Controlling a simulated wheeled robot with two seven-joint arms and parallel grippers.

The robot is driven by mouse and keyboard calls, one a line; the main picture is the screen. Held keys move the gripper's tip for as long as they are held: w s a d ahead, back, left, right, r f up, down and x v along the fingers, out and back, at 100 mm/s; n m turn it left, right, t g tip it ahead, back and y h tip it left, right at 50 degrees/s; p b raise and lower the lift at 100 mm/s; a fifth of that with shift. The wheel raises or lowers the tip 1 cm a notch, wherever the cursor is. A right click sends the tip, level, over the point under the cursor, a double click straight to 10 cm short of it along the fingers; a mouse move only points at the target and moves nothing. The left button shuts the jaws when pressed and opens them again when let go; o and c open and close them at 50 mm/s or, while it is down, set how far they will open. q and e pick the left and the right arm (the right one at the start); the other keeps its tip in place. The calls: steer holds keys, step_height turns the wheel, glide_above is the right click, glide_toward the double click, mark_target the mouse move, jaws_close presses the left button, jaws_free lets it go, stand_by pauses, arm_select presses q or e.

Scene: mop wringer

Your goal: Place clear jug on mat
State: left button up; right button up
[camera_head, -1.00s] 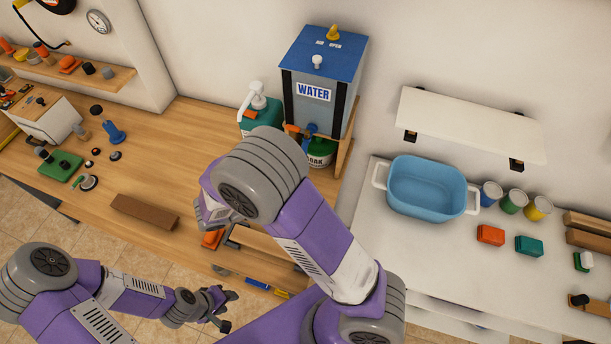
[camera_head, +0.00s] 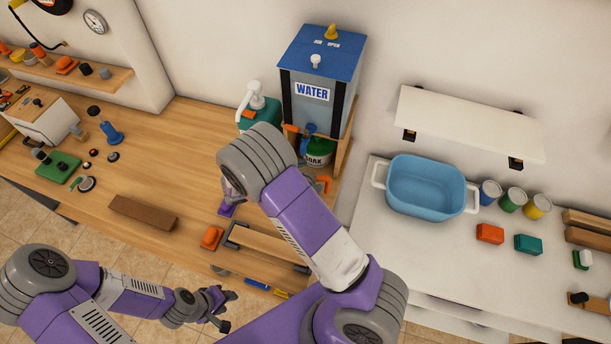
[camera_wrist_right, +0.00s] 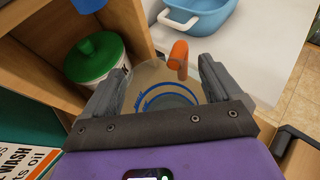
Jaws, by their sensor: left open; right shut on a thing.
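My right gripper (camera_wrist_right: 160,68) is shut on the clear jug, with one dark finger on each side of its see-through body. The jug's orange handle (camera_wrist_right: 178,60) stands beyond the fingers. In the head view my right arm hides most of the jug, but the orange handle (camera_head: 323,183) shows beside the arm, below the water tank. A grey disc with blue curved marks (camera_wrist_right: 168,98) shows between the fingers; I cannot tell whether it is the mat seen through the jug. My left gripper (camera_head: 218,308) is open and empty near the bench's front edge.
The water tank (camera_head: 318,90) stands on a wooden stand, with a green-lidded tub (camera_wrist_right: 95,58) inside. A teal pump bottle (camera_head: 254,105) is beside it. A blue basin (camera_head: 427,186) stands on the white counter. A brown block (camera_head: 143,212) and orange clamp (camera_head: 212,238) lie on the bench.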

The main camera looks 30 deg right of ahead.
steer(key=shift+w+d+f, duration=0.1)
steer(key=shift+w+f, duration=0.1)
steer(key=shift+f, duration=0.15)
steer(key=shift+s+f, duration=0.1)
steer(key=shift+f, duration=0.1)
steer(key=o, duration=1)
steer(key=shift+o, duration=0.2)
steer(key=shift+r, duration=0.15)
